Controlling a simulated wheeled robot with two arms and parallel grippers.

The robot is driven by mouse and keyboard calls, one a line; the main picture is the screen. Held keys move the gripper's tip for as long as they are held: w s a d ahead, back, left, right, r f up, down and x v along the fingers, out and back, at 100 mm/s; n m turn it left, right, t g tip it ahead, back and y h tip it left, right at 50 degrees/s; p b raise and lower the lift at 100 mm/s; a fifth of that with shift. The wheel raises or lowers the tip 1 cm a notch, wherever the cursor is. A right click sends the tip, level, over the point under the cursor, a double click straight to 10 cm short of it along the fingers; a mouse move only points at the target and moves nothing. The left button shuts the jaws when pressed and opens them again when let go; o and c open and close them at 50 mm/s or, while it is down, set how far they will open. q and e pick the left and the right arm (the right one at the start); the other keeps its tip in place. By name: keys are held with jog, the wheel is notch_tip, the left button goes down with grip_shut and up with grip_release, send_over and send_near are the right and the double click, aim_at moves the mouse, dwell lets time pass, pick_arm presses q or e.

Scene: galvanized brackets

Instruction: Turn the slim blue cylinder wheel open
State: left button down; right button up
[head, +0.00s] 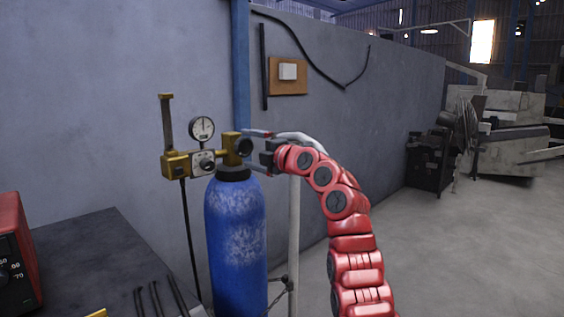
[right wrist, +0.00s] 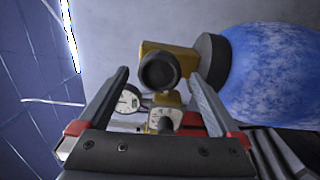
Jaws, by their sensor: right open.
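The slim blue cylinder (head: 236,240) stands upright beside the workbench, with worn pale patches on its side. On its brass valve sits a dark round wheel (head: 245,147), facing my right arm. In the right wrist view the wheel (right wrist: 160,71) is ahead, between the two fingers in the picture, and the blue cylinder (right wrist: 272,72) lies to the right. My right gripper (head: 257,150) is open and empty, close to the wheel; whether it touches is not clear. My left gripper is in neither view.
A brass regulator (head: 177,165) with a round gauge (head: 201,129) is joined to the valve's left. A dark workbench (head: 100,250) with a red box (head: 15,255) and rods is at left. A pale post (head: 294,240) stands behind the cylinder.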

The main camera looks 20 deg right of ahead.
jog(key=b+v, duration=0.4)
jog(key=v, duration=1.1)
jog(key=shift+b, duration=0.4)
jog(key=shift+w, duration=0.1)
